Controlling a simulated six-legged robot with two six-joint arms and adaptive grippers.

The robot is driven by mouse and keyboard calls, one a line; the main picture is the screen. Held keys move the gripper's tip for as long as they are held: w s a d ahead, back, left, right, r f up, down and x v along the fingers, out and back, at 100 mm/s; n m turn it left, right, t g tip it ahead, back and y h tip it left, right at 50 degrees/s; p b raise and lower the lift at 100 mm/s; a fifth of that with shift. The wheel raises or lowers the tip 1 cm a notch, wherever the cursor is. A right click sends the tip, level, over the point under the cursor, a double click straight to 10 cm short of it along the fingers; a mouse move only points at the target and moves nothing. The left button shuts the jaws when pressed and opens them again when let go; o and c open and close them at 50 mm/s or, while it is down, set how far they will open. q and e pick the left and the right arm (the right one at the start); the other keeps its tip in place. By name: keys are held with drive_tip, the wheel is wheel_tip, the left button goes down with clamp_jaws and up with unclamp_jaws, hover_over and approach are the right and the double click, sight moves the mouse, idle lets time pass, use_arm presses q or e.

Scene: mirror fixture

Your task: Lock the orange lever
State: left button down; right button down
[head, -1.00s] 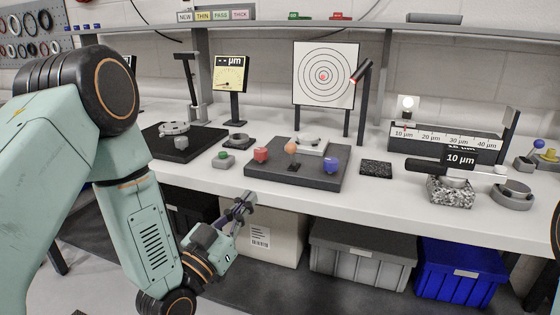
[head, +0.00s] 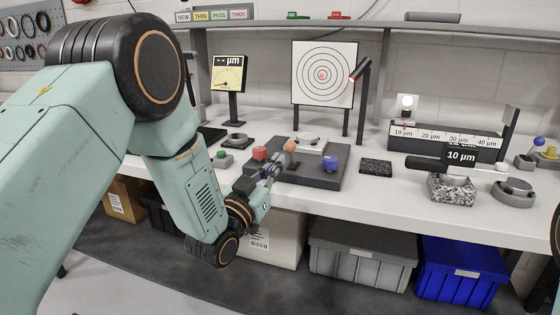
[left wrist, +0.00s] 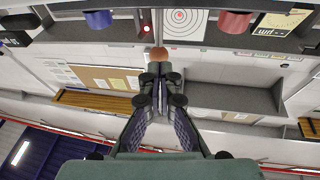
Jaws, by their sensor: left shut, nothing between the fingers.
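The orange lever (head: 290,146) shows as a ball knob on the dark fixture base (head: 310,180), between the red knob (head: 259,153) and the blue knob (head: 330,163). My left gripper (head: 278,163) is shut and empty, its fingertips just in front of and below the orange knob. In the left wrist view the orange knob (left wrist: 159,54) lies just beyond the closed fingertips (left wrist: 159,75); I cannot tell whether they touch. The lever's stem is hidden by the gripper. My right gripper is not in view.
A target board (head: 325,75) and a lamp on a post (head: 360,70) stand behind the fixture. A dark textured pad (head: 376,167) and a granite block (head: 450,190) are to the right.

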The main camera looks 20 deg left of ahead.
sight(291, 154)
use_arm(q)
drive_tip(key=shift+x, duration=1.2)
drive_tip(key=shift+d, duration=0.1)
drive_tip(key=shift+r+g+p, duration=0.25)
drive_tip(key=shift+g+p, duration=0.15)
drive_tip(key=shift+p, duration=0.35)
drive_tip(key=shift+w, duration=0.1)
